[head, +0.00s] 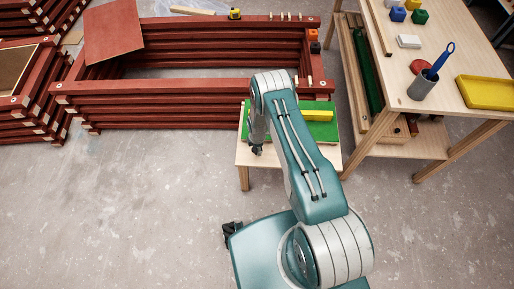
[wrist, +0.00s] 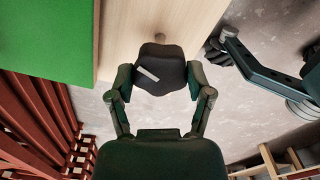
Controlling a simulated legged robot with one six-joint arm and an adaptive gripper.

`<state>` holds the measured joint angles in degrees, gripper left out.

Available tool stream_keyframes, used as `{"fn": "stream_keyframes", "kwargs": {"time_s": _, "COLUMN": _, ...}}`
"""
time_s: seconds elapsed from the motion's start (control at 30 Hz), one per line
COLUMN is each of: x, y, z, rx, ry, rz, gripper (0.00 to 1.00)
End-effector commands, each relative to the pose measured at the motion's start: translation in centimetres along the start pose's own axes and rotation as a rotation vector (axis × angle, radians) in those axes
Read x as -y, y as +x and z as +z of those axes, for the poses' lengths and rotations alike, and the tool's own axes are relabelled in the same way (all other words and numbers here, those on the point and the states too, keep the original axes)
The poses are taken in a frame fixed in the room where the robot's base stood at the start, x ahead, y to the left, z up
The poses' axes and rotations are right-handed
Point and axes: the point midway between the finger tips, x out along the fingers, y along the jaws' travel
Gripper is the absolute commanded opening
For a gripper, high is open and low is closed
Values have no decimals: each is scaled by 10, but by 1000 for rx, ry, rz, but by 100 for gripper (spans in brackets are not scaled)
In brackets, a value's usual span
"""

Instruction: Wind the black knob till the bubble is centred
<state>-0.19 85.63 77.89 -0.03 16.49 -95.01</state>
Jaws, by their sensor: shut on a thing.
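The black knob (wrist: 162,68), with a white pointer line, sits at the edge of a small wooden bench (wrist: 145,25). My gripper (wrist: 160,80) is shut on the knob, with one finger against each side. In the head view, my gripper (head: 257,146) is at the front left of the bench (head: 243,158), and the knob cannot be made out there. A green board (head: 262,118) lies on the bench, with a yellow bar (head: 319,115), apparently the level, on it. My arm covers part of the board. The bubble cannot be seen in either view.
Stacked red battens (head: 180,118) stand behind and left of the bench. A taller wooden table (head: 455,110) on the right holds a grey cup (head: 422,88) with a blue tool, a yellow tray (head: 487,92) and small blocks.

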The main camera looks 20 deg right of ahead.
Motion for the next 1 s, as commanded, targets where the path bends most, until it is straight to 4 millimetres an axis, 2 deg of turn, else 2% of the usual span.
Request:
{"fn": "stream_keyframes", "kwargs": {"time_s": 0.37, "x": -1, "y": 1, "z": -1, "rx": 0, "ry": 115, "rz": 3, "gripper": 19}}
{"fn": "stream_keyframes", "kwargs": {"time_s": 1.0, "x": -1, "y": 1, "z": 0, "rx": -1, "ry": 693, "rz": 4, "gripper": 19}}
